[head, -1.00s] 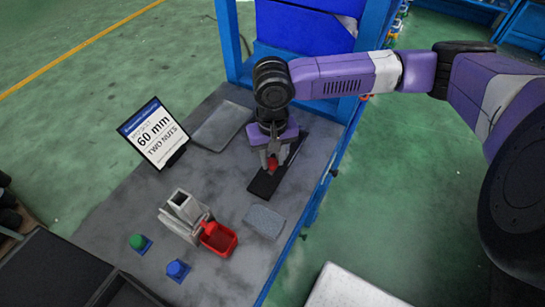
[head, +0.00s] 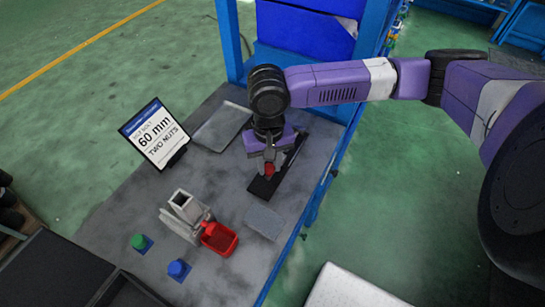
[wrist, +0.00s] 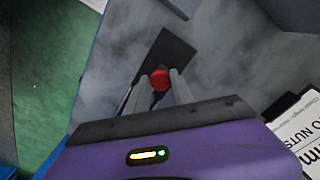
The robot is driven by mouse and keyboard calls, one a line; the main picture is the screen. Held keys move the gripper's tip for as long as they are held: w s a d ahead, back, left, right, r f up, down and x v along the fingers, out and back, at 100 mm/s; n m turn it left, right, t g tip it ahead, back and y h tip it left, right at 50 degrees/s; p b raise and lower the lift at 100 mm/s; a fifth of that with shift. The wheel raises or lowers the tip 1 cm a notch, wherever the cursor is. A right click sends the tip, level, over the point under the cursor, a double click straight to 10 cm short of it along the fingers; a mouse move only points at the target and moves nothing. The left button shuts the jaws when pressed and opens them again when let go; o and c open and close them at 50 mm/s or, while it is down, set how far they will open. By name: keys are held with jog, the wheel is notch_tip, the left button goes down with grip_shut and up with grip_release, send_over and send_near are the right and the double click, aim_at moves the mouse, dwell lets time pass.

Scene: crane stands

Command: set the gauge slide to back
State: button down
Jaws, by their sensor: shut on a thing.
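The gauge slide shows as a red knob (head: 270,169) on a long black track (head: 262,187) on the grey bench. My gripper (head: 266,166) is over the track, its fingers shut on the red knob. In the wrist view the red knob (wrist: 159,79) sits between my two grey fingertips (wrist: 161,82), and the black plate (wrist: 172,52) extends beyond it. Part of the track is hidden under my gripper and fingers.
A sign (head: 155,134) reading "60 mm TWO NUTS" stands at left. Grey pads (head: 264,221) lie flat. A blue post (head: 232,40) rises behind.

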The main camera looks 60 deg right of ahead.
jog(key=shift+a, duration=1.3)
jog(key=c, duration=1.1)
grip_release()
jog(key=shift+a, duration=0.1)
notch_tip(320, 180, up, 8)
jog(key=shift+f, duration=0.1)
